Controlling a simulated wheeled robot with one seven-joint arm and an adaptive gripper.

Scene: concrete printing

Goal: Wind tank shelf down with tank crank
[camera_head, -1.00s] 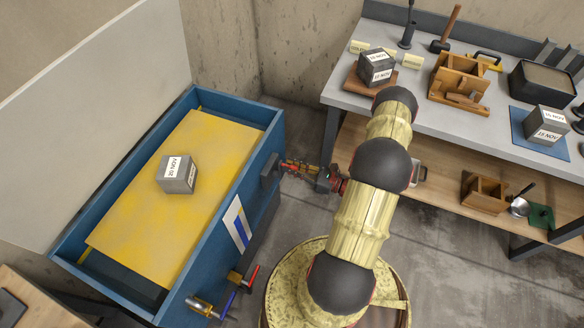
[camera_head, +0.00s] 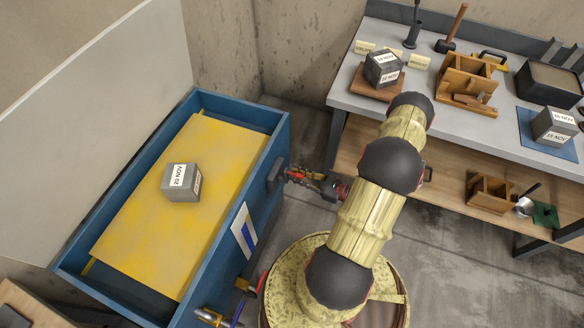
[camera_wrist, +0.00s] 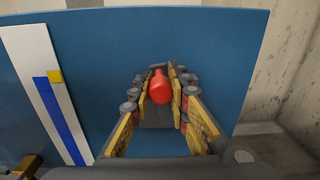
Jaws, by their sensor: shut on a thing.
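The blue tank (camera_head: 222,230) stands at left with a yellow shelf (camera_head: 145,235) inside it. A grey cube (camera_head: 181,184) labelled 20 NOV sits on the shelf. The tank crank (camera_head: 273,175) is on the tank's right wall; its red handle (camera_wrist: 160,88) shows between the fingers in the wrist view. My gripper (camera_head: 292,174) is shut on the crank handle, close beside the wall. It also shows in the wrist view (camera_wrist: 161,98). A white gauge strip (camera_wrist: 37,62) on the wall carries a blue bar and a yellow marker.
Brass and coloured valves (camera_head: 212,316) stick out from the tank's near right corner. A grey workbench (camera_head: 425,112) with cubes, wooden moulds and tools stands at right. A pale upright panel (camera_head: 100,120) rises behind the tank. Bare floor lies between tank and bench.

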